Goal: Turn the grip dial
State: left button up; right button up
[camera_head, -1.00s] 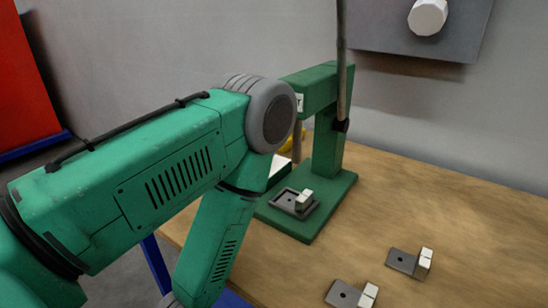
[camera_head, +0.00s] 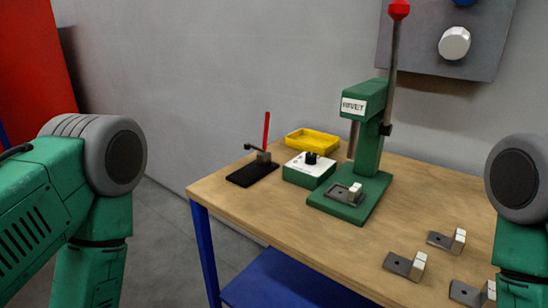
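A green box with a white top (camera_head: 309,170) stands on the wooden table and carries a black round dial (camera_head: 311,158) with small marks around it, too small to read. I cannot tell for sure that it is the grip dial. A white faceted knob (camera_head: 454,43) is on a grey wall panel at the upper right. My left arm shows at the left edge and my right arm at the right edge. Both grippers are outside the picture. Neither arm touches the box or its dial.
A green press (camera_head: 372,140) with a tall red-tipped lever stands right of the box. A yellow tray (camera_head: 309,140) is behind it. A black base with a red upright handle (camera_head: 266,131) is left. Several metal brackets (camera_head: 405,265) lie at the front right.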

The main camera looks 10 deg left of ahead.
aim_at(311, 158)
jog(key=i+j+z, duration=0.5)
jog(key=z, duration=0.15)
jog(key=i+j+z, duration=0.15)
jog(key=j+z, duration=0.2)
